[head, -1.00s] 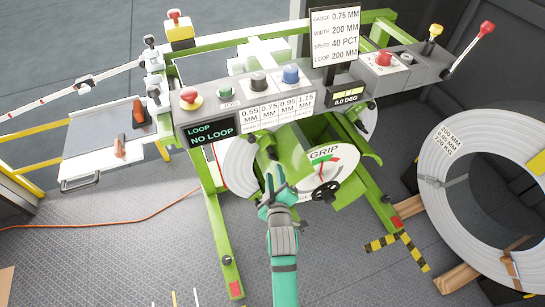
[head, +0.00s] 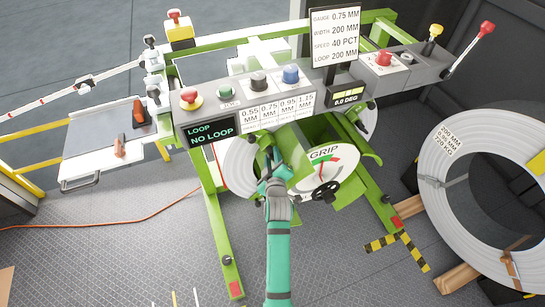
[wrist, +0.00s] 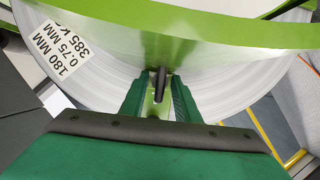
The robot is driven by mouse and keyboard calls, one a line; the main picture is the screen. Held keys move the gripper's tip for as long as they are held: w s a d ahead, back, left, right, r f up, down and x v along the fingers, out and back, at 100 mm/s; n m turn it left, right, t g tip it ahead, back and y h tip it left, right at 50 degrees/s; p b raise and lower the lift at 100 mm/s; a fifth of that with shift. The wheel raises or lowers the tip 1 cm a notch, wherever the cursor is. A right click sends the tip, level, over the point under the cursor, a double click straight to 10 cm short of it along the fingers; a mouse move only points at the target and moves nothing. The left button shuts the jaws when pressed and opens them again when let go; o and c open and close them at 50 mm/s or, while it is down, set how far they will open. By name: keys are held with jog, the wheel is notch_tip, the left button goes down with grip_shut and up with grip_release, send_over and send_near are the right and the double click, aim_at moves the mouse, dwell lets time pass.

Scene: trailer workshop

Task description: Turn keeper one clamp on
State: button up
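My gripper (head: 272,168) is at the left part of the green reel hub, below the control console. In the wrist view my gripper (wrist: 160,90) has its two green fingers apart, with a dark clamp lever (wrist: 159,84) standing in the gap between them. The lever sits on a green keeper arm (wrist: 158,52) in front of the pale strip coil (wrist: 215,88). I see space beside the lever, so the fingers do not look closed on it. In the head view the lever is hidden behind my gripper. I cannot tell which numbered keeper this is.
The GRIP dial (head: 324,153) and black handwheel (head: 326,191) are just right of my gripper. An orange cable (head: 130,222) crosses the floor.

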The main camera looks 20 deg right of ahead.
grip_shut()
jog(key=shift+m+y, duration=0.3)
jog(key=shift+m, duration=0.3)
grip_release()
jog(key=v, duration=1)
jog(key=shift+s+r, duration=0.25)
jog(key=shift+s, duration=0.1)
